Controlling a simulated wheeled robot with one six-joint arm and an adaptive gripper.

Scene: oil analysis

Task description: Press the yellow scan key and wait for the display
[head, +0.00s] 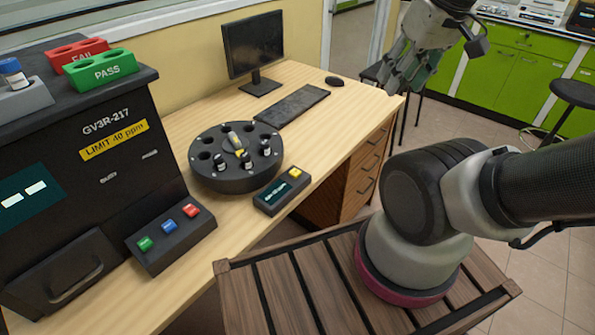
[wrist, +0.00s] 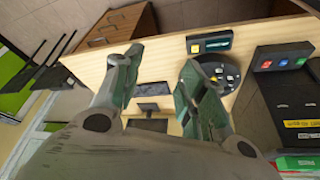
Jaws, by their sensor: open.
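The yellow scan key (head: 295,173) is on the right end of a small dark box (head: 282,192) at the desk's front edge, just right of the round carousel. The box has a small lit display (head: 275,194) whose text is too small to read. In the wrist view the same box (wrist: 209,43) lies beyond my fingertips, with the yellow key (wrist: 195,48) at its left end. My gripper (head: 398,75) is raised at the upper right, apart from the box. In the wrist view my gripper (wrist: 165,75) has its two fingers spread, with nothing between them.
A black carousel (head: 215,178) with several vials stands beside the box. The black analyser (head: 80,190) with a green, blue and red key panel (head: 172,236) is at left. A monitor (head: 253,45), keyboard (head: 292,105) and mouse (head: 334,81) are at the back.

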